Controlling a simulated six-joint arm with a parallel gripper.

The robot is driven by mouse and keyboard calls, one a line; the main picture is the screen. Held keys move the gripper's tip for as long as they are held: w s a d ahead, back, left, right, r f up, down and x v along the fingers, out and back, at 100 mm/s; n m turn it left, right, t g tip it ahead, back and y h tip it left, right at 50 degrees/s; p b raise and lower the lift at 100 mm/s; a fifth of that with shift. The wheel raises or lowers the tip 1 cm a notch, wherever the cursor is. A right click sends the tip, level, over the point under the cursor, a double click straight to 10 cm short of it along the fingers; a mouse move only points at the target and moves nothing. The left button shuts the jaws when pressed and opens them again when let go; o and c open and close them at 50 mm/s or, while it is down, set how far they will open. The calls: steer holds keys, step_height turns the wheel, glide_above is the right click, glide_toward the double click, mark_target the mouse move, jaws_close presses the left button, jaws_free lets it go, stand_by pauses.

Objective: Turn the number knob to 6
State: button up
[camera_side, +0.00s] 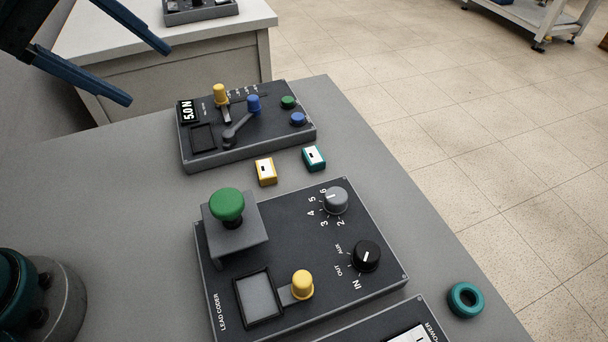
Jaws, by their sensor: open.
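The grey number knob (335,201) sits at the upper right of the Lead Coder panel (300,246), with numbers printed around its left side. Its white pointer line looks aimed up-left, near the 5 and 6; I cannot tell exactly which number. My gripper (150,72) is at the upper left, with its two dark blue fingers spread apart and nothing between them. It is above the table and well away from the knob.
Close by on the panel are a black IN/OUT/AUX knob (366,256), a green mushroom button (228,205) on a raised box and a yellow knob (302,284). Yellow (266,171) and teal (314,158) blocks lie behind. A second panel (248,150) and a teal ring (465,299) are on the table.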

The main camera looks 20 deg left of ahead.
steer(key=w+d+n+h, duration=0.1)
steer(key=w+d+n, duration=0.2)
steer(key=w+d, duration=0.1)
steer(key=n+g+h, duration=0.1)
steer(key=n+g, duration=0.3)
steer(key=n, duration=0.1)
glide_toward(336, 195)
steer(key=w+r, duration=0.1)
steer(key=w, duration=0.2)
steer(key=shift+m+g, duration=0.5)
steer(key=shift+g, duration=0.2)
steer(key=x, duration=0.2)
steer(key=s+x, duration=0.1)
steer(key=x, duration=0.2)
steer(key=s+x, duration=0.1)
steer(key=x, duration=0.2)
steer(key=shift+a+f, duration=0.1)
steer(key=shift+f, duration=0.15)
steer(key=shift+w+f, duration=0.1)
steer(key=shift+f, duration=0.35)
jaws_close()
